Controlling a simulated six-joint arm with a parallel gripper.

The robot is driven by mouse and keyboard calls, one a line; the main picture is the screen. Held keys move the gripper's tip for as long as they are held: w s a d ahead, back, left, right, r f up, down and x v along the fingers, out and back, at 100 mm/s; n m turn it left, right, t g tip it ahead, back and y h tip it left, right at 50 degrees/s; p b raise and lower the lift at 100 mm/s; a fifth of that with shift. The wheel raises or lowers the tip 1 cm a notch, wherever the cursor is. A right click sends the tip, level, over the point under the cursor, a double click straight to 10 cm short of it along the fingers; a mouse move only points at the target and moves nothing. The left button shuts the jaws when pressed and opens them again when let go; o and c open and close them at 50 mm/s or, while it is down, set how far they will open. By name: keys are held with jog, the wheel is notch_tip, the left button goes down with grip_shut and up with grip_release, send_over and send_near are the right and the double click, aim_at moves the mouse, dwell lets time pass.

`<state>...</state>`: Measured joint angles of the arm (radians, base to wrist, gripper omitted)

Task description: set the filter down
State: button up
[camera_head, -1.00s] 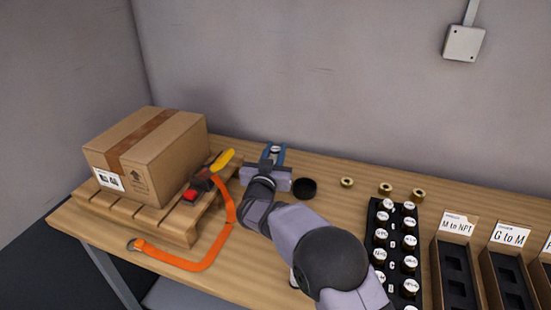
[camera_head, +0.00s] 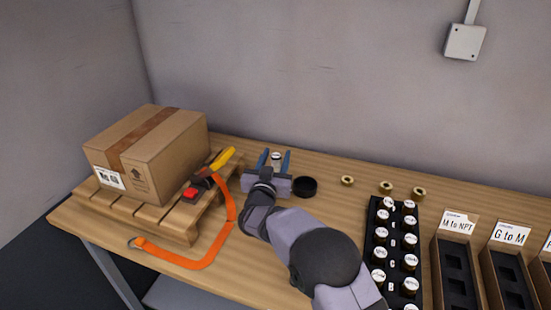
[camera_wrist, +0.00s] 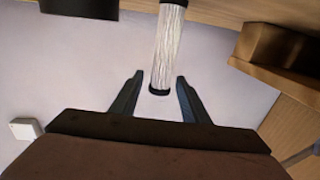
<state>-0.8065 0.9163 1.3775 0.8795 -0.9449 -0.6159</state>
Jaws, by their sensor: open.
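The filter (camera_wrist: 168,48) is a pale, whitish cylinder with a dark end, seen in the wrist view, where the scene is upside down. It stands upright on the wooden bench, and its other end runs out of the frame. In the head view only its small light top (camera_head: 276,155) shows between my blue fingers; the rest is hidden. My gripper (camera_wrist: 159,77) is open, with one finger on each side of the filter and a visible gap on both sides. In the head view my gripper (camera_head: 275,160) is at the back of the bench.
A black round cap (camera_head: 304,187) sits just right of my gripper. Brass fittings (camera_head: 386,187), a black rack (camera_head: 394,245) and labelled bins (camera_head: 456,225) stand further right. A pallet (camera_head: 190,205) with a carton (camera_head: 150,150) and an orange strap (camera_head: 215,245) lie left.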

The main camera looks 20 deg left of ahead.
jog(key=shift+r, duration=0.15)
jog(key=s+d+b, duration=0.1)
jog(key=s, duration=1.1)
jog(key=shift+d+b, duration=0.3)
jog(key=shift+b, duration=0.05)
